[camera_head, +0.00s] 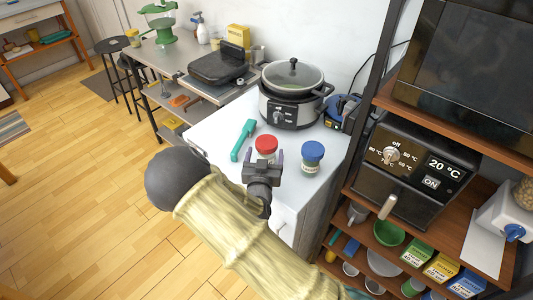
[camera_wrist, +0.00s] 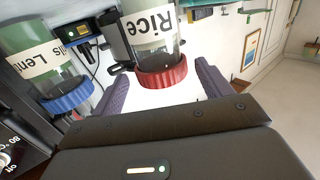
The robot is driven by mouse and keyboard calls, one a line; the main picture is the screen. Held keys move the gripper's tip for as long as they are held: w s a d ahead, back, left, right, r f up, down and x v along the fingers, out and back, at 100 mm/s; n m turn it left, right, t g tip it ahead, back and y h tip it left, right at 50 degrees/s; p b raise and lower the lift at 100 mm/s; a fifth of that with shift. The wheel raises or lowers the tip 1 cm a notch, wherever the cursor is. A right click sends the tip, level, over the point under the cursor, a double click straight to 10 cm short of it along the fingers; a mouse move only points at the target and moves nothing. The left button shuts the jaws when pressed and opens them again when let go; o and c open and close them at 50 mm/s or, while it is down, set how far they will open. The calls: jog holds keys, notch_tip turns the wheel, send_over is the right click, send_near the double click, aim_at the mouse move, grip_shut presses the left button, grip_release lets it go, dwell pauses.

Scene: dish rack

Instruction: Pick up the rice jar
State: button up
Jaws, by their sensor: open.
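The rice jar (camera_head: 266,145) is a clear jar with a red lid, standing on the white cabinet top. In the wrist view, which is upside down, its label reads "Rice" (camera_wrist: 152,27) and its red lid (camera_wrist: 163,76) lies between my fingers. My gripper (camera_head: 265,160) is open, with the jar just beyond its fingertips in the head view, which hides the jar's lower part. In the wrist view, the purple-grey fingers of my gripper (camera_wrist: 163,72) are spread on either side of the lid. I cannot tell whether they touch it.
A blue-lidded jar (camera_head: 312,156) stands right of the rice jar; its partial label (camera_wrist: 36,58) suggests lentils. A teal utensil (camera_head: 243,139) lies to the left. A slow cooker (camera_head: 290,95) stands behind. A shelf unit with an oven (camera_head: 413,172) is at the right.

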aim_at(266, 142)
jog(key=w, duration=0.2)
jog(key=w+p, duration=0.1)
jog(key=shift+w+d+r, duration=0.15)
jog(key=shift+w+d, duration=0.05)
jog(key=shift+w, duration=0.7)
jog(key=shift+c, duration=0.2)
jog(key=c, duration=1.3)
notch_tip(266, 142, up, 10)
jog(key=shift+f+b, duration=0.1)
jog(key=shift+b, duration=0.2)
